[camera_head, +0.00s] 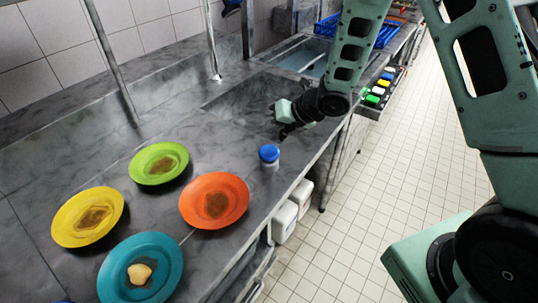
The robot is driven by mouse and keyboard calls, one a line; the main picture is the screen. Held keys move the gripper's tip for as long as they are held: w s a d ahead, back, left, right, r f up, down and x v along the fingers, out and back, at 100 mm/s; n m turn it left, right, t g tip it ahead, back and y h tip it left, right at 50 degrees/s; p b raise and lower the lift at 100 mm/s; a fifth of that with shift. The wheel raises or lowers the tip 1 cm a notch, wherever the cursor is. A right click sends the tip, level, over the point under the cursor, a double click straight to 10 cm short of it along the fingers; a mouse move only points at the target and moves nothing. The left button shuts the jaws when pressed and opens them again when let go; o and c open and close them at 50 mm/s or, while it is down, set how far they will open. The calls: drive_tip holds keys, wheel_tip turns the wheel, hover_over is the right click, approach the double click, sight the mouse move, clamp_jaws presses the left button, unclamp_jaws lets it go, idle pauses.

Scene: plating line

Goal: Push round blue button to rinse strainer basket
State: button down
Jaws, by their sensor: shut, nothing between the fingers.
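A round blue cap (269,152) on a short white base stands on the grey counter near its front edge; it looks like a large button. My gripper (284,131) is shut and empty, above the counter's front edge just behind and right of the blue cap, and apart from it. A blue mesh basket (325,27) is at the far end, partly hidden by my arm; I cannot tell whether it is the strainer basket. A sunken sink basin (235,100) lies left of my gripper.
Yellow (72,232), green (143,170), orange (205,217) and teal (112,280) plates with food remains lie on the near counter (200,150). Metal posts (110,60) rise along the back. The tiled floor at right is clear.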

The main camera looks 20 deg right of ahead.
drive_tip(key=b, duration=0.3)
hover_over(266, 150)
drive_tip(key=s+d, duration=0.1)
drive_tip(key=s, duration=0.1)
drive_tip(key=f, duration=0.4)
drive_tip(key=shift+w+d+f, duration=0.15)
drive_tip(key=shift+w+d, duration=0.05)
drive_tip(key=shift+w, duration=0.05)
drive_tip(key=shift+f+b, duration=0.45)
drive_tip(key=shift+f, duration=0.2)
idle(0.6)
drive_tip(key=shift+f+b, duration=0.25)
drive_tip(key=shift+b, duration=0.4)
drive_tip(key=shift+f+b, duration=0.75)
drive_tip(key=shift+b, duration=0.1)
idle(0.7)
drive_tip(key=shift+r, duration=0.15)
drive_tip(key=shift+r+p, duration=0.75)
drive_tip(key=shift+r, duration=0.35)
